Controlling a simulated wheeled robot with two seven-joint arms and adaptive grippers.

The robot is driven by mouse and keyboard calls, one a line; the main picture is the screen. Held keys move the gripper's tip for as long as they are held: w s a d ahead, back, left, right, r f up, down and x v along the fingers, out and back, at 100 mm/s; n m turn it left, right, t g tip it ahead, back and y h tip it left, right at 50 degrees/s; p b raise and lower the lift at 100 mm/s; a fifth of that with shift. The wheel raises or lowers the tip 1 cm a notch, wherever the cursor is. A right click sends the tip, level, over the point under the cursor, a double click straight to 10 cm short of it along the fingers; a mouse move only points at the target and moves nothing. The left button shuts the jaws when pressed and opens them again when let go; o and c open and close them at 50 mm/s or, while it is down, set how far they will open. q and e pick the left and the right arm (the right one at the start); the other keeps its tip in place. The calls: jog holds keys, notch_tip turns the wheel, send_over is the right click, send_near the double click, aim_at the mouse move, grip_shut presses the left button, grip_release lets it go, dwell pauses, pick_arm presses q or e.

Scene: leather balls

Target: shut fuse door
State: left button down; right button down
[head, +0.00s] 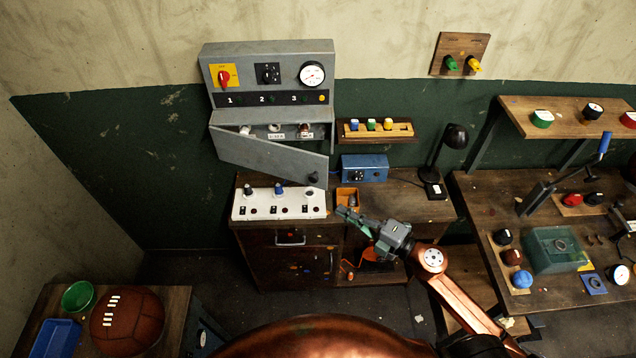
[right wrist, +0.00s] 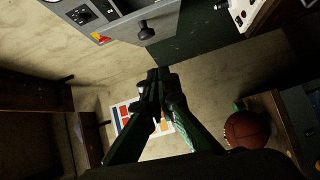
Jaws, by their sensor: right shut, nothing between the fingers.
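The grey fuse door (head: 265,158) stands open on the grey wall cabinet (head: 265,55). Its left end is at the cabinet and its right end is swung out towards me, with a black knob (head: 313,177) near that end. Fuses show in the compartment behind it. My right gripper (head: 347,212) is shut and empty, below and right of the knob, apart from the door. In the right wrist view, the closed fingertips (right wrist: 158,75) point towards a black knob (right wrist: 145,31) on a grey panel, with a gap between. My left gripper is not in view.
A white switch panel (head: 278,211) sits on the bench below the door. An orange bin (head: 348,198), a blue box (head: 365,168) and a black lamp (head: 436,170) stand to its right. A football (head: 127,320) lies at lower left. The air before the door looks clear.

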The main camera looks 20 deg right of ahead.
jog(key=w+d+r+p+x, duration=0.1)
jog(key=p+x, duration=0.2)
jog(key=x, duration=0.8)
jog(key=shift+w+d+n+y, duration=0.2)
jog(key=shift+d+n+y, duration=0.1)
jog(key=shift+n, duration=0.1)
jog(key=shift+r, duration=0.15)
